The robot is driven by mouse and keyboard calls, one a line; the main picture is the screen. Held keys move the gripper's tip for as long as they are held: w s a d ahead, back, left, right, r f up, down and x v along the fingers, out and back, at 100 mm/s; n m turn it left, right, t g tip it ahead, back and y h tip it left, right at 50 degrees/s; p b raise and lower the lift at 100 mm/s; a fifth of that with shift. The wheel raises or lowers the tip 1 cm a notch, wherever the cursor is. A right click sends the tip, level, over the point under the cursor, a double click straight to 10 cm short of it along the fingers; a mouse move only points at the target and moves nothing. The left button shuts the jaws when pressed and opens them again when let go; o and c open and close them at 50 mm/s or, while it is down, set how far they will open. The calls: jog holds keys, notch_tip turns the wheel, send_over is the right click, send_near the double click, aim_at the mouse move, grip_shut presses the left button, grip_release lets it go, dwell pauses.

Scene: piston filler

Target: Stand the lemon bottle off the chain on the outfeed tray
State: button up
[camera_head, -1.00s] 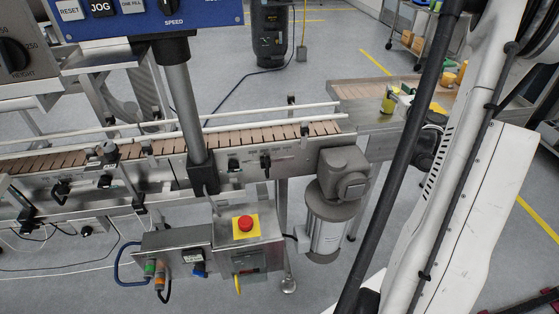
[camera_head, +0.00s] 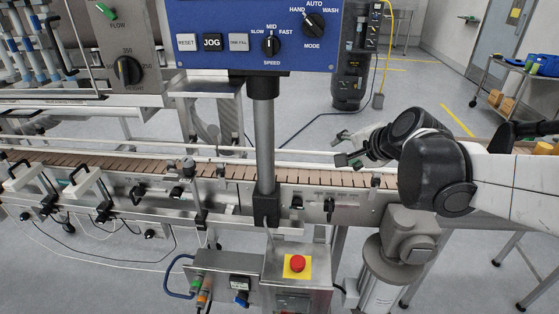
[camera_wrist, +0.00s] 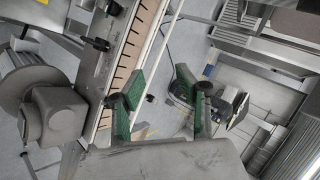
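My gripper (camera_head: 346,148) is over the far rail of the chain conveyor, near its right end. In the wrist view its two green-padded fingers (camera_wrist: 160,76) stand apart with nothing between them. I cannot make out the lemon bottle in either current view. The outfeed tray is mostly behind my arm, with only a brown strip of its surface (camera_head: 483,146) showing at the right. The brown slatted chain (camera_head: 235,172) shows no bottle along its visible part. It also runs beside my left finger in the wrist view (camera_wrist: 134,42).
A small yellow thing (camera_head: 543,148) shows at the far right beyond my arm. The blue control panel (camera_head: 255,35) on its grey post (camera_head: 263,135) stands in front of the conveyor. A red stop button (camera_head: 297,263) and a grey motor (camera_head: 399,240) sit below. A cart (camera_head: 515,95) stands behind.

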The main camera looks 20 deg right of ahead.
jog(key=s+a+f+n+g, duration=0.1)
jog(key=s+a+f+n, duration=0.1)
jog(key=s+a+n, duration=0.3)
jog(key=s+a+f+n+g+h, duration=0.1)
jog(key=s+a+n+g, duration=0.1)
jog(key=s+a+n, duration=0.3)
jog(key=shift+s+a+f+n, duration=0.4)
jog(key=shift+s+n, duration=1.3)
jog(key=shift+s, duration=1.75)
